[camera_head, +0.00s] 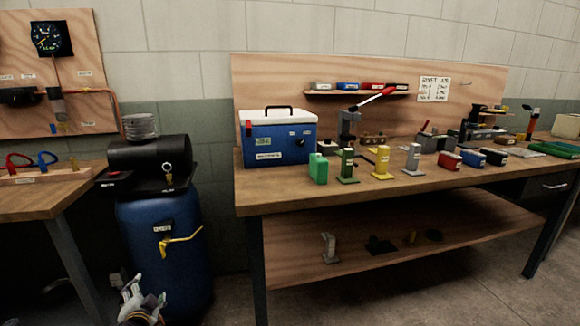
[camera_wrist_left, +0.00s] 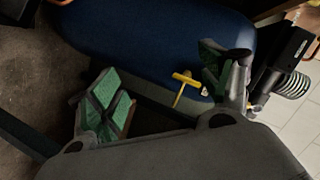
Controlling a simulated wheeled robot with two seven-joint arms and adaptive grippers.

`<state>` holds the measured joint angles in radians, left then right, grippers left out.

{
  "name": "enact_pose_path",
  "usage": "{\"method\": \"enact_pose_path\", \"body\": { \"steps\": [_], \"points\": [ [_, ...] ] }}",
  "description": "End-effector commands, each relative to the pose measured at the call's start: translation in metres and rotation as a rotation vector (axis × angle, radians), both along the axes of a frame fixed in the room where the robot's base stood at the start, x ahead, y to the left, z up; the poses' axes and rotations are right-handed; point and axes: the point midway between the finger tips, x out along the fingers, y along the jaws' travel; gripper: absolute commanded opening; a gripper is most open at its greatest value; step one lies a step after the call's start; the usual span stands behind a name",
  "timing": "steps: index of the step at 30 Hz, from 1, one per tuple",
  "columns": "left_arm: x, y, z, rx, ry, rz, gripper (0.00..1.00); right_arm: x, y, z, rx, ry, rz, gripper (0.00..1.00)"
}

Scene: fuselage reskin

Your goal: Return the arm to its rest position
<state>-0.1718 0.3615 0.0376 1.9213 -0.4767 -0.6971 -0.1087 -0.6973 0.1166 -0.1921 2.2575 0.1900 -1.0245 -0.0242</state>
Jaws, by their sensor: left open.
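My left gripper (camera_head: 140,306) shows at the bottom left of the head view, low in front of the blue drum. In the left wrist view its two green-padded fingers (camera_wrist_left: 168,82) stand wide apart with nothing between them. The blue drum (camera_head: 150,280) stands behind the gripper; it also fills the top of the left wrist view (camera_wrist_left: 130,40). A yellow T-shaped handle (camera_head: 182,240) is on the drum's front. It shows beyond the gap between the fingers in the wrist view (camera_wrist_left: 185,82), apart from them. My right gripper is not in view.
A black cylindrical unit (camera_head: 150,155) sits on the drum. Another wooden table (camera_head: 45,200) stands at the left. Some floor is clear at the lower right.

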Motion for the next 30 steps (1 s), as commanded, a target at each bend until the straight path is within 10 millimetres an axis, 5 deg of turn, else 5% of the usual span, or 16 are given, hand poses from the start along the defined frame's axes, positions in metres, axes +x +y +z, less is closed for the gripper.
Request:
{"method": "enact_pose_path", "body": {
  "steps": [11,21,30],
  "points": [
    [-0.037,-0.103,-0.036,-0.476,0.143,-0.01,0.79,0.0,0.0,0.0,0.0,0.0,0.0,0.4],
    [-0.12,-0.23,-0.077,-0.834,0.366,-0.101,0.79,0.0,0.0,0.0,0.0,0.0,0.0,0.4],
    [-0.195,-0.294,-0.106,-0.985,0.494,-0.115,0.79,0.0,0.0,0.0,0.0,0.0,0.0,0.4]
  ]
}}
